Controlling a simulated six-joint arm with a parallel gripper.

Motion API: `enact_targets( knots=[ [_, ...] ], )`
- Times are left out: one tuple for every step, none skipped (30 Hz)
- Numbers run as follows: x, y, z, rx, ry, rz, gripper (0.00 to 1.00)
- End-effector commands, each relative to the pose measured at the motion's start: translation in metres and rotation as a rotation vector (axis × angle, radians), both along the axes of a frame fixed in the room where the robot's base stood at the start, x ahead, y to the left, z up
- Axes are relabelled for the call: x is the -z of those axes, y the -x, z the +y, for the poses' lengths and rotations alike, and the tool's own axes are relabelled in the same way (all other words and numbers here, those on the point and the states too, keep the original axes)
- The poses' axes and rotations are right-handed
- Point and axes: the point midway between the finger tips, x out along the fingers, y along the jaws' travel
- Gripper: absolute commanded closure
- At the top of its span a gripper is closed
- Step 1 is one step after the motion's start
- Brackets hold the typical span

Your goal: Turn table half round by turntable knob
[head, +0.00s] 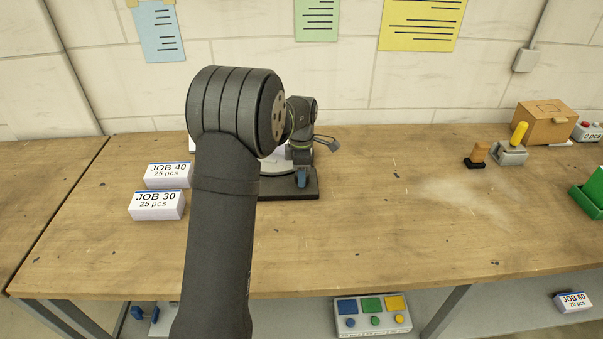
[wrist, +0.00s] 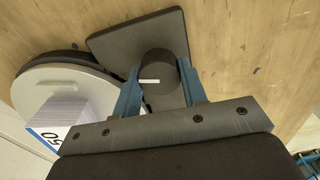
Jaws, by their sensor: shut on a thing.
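The turntable knob (wrist: 158,68) is a dark round cylinder with a white mark on top, standing on a dark square base plate (wrist: 115,45). My gripper (wrist: 160,88) is shut on the knob, one blue finger on each side of it. The turntable (wrist: 40,88) is a light grey disc with a dark rim, left of the knob in the wrist view. A white card stack (wrist: 65,115) ending in "50" stands on it, partly cut off by my gripper. In the head view my arm hides most of the turntable and base (head: 300,193), and my gripper (head: 302,178) is low over the base.
Two stacks, JOB 40 (head: 168,173) and JOB 30 (head: 156,205), stand left of my arm. A wooden-handled stamp (head: 478,153), a yellow-handled tool (head: 512,150), a cardboard box (head: 546,122) and a green tray (head: 590,192) are at right. The middle right of the bench is clear.

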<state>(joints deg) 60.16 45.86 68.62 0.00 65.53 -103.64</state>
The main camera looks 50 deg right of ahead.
Motion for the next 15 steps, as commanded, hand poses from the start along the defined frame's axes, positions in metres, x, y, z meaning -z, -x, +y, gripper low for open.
enact_targets(
  knots=[
    [-0.0003, -0.0001, -0.0001, 0.044, 0.0, 0.0, 0.84],
    [-0.0003, -0.0002, -0.0002, 0.072, 0.0, 0.0, 0.84],
    [-0.0003, -0.0002, -0.0002, 0.11, 0.0, 0.0, 0.84],
    [-0.0003, -0.0003, -0.0003, 0.139, 0.0, 0.0, 0.84],
    [-0.0003, -0.0003, -0.0004, 0.168, 0.0, 0.0, 0.84],
    [-0.0003, -0.0003, -0.0004, 0.206, 0.0, 0.0, 0.84],
    [-0.0003, -0.0004, -0.0004, 0.235, 0.0, 0.0, 0.84],
    [-0.0003, -0.0003, -0.0005, 0.263, 0.0, 0.0, 0.84],
    [-0.0003, -0.0004, -0.0006, 0.301, 0.0, 0.0, 0.84],
    [-0.0003, -0.0005, -0.0006, 0.33, 0.0, 0.0, 0.84],
    [-0.0003, -0.0005, -0.0006, 0.358, 0.0, 0.0, 0.84],
    [-0.0003, -0.0005, -0.0007, 0.396, 0.0, 0.0, 0.84],
    [-0.0003, -0.0005, -0.0007, 0.424, 0.0, 0.0, 0.84],
    [-0.0003, -0.0005, -0.0009, 0.453, 0.0, 0.0, 0.84],
    [-0.0003, -0.0005, -0.0009, 0.491, 0.0, 0.0, 0.84]
  ],
)
